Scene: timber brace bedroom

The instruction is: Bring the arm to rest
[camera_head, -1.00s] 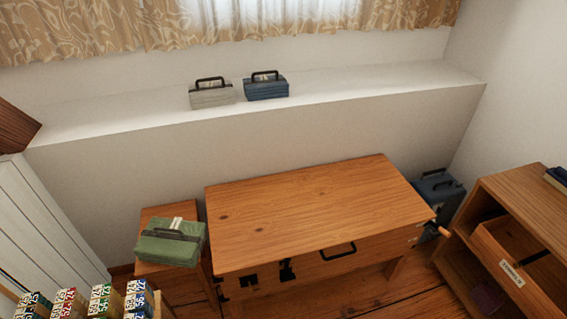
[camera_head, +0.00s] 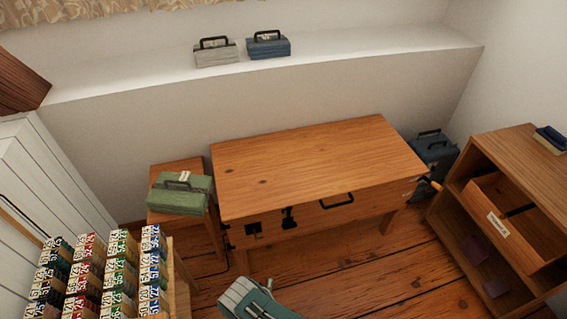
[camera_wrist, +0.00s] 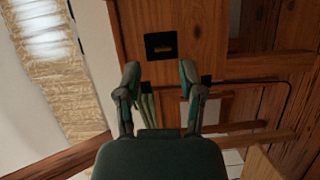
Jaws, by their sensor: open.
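My gripper shows in the wrist view (camera_wrist: 159,85). Its two dark green fingers are apart, with a clear gap between the tips and nothing visibly held. Behind them is a wooden surface with a dark square plate (camera_wrist: 161,46). In the head view a grey-green part of my arm (camera_head: 258,300) shows at the bottom edge, in front of the wooden table (camera_head: 310,165) and over the floor. Whether its fingers show there I cannot tell. The rest of the arm is out of view.
A green case (camera_head: 180,195) sits on a small wooden stool left of the table. Numbered blocks (camera_head: 120,275) stand in rows at lower left. A wooden shelf unit (camera_head: 500,145) with an open drawer is at right. The plank floor (camera_head: 380,265) in front is mostly clear.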

